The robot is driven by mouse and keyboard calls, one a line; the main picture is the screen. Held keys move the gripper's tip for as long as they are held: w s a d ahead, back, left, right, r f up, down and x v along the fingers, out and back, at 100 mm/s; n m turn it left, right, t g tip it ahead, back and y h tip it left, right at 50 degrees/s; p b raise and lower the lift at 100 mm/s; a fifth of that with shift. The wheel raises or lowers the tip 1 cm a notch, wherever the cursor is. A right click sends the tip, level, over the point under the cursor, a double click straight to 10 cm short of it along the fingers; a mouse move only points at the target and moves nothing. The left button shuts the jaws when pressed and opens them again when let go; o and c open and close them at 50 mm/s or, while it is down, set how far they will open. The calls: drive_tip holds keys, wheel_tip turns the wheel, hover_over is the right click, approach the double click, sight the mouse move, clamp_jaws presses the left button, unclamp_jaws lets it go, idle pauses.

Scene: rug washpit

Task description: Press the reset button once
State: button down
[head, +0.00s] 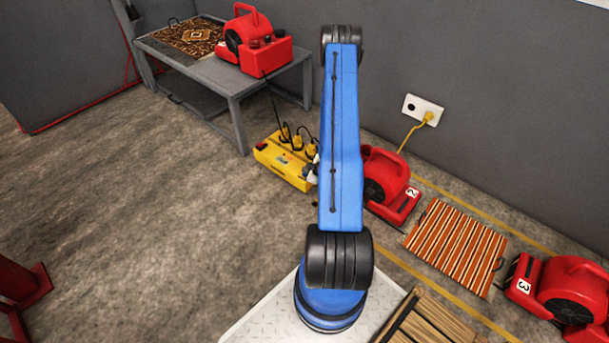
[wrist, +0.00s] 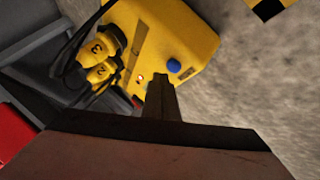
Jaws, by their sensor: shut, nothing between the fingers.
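The yellow power box (head: 281,172) stands on the floor beside the grey table in the head view. It also shows in the wrist view (wrist: 190,35), with a round blue button (wrist: 174,65) on its face and a small lit red light (wrist: 140,78). The label by the button is too small to read, so I cannot confirm that it is the reset button. My gripper (wrist: 161,78) is shut and empty, its tips just below the blue button in the wrist picture. I cannot tell whether they touch the box. In the head view, my arm mostly hides the gripper.
Yellow plugs (wrist: 103,42) with black cords crowd one side of the box. A red blower (head: 388,182) stands close to its right. The grey table (head: 225,82) holds another red blower (head: 252,42). Open concrete floor (head: 130,180) lies to the left.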

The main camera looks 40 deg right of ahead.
drive_tip(key=shift+f, duration=0.1)
drive_tip(key=shift+f, duration=0.3)
drive_tip(key=shift+f, duration=0.4)
idle(1.0)
drive_tip(key=shift+r, duration=0.85)
drive_tip(key=shift+r, duration=2.5)
